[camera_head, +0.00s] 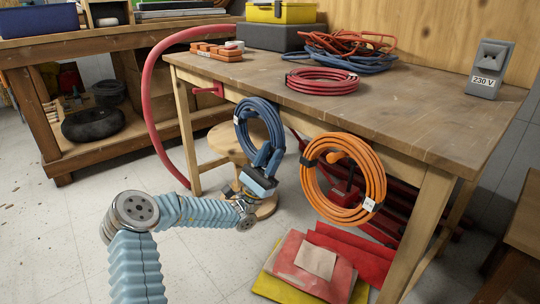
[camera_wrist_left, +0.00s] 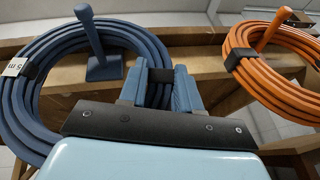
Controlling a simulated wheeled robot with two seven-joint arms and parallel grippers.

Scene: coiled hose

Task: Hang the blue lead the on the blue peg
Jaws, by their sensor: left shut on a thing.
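The blue lead (camera_head: 258,122) is a coil at the table's front edge, left of the orange coil. My left gripper (camera_head: 266,158) is shut on its lower right side. In the left wrist view, the gripper (camera_wrist_left: 160,88) has its fingers either side of the blue lead (camera_wrist_left: 38,62), at a black strap. The blue peg (camera_wrist_left: 94,40) stands out from the table's front, its base inside the coil's opening and its shaft in front of the upper strands. The coil appears around the peg; I cannot tell whether it rests on it. My right gripper is out of view.
An orange coil (camera_head: 312,181) hangs on an orange peg (camera_wrist_left: 272,28) close to the right. A red peg (camera_head: 207,90) is at the left. A stool (camera_head: 228,143) stands below. A red coil (camera_head: 322,82) and tangled cables (camera_head: 350,48) lie on the table (camera_head: 412,110).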

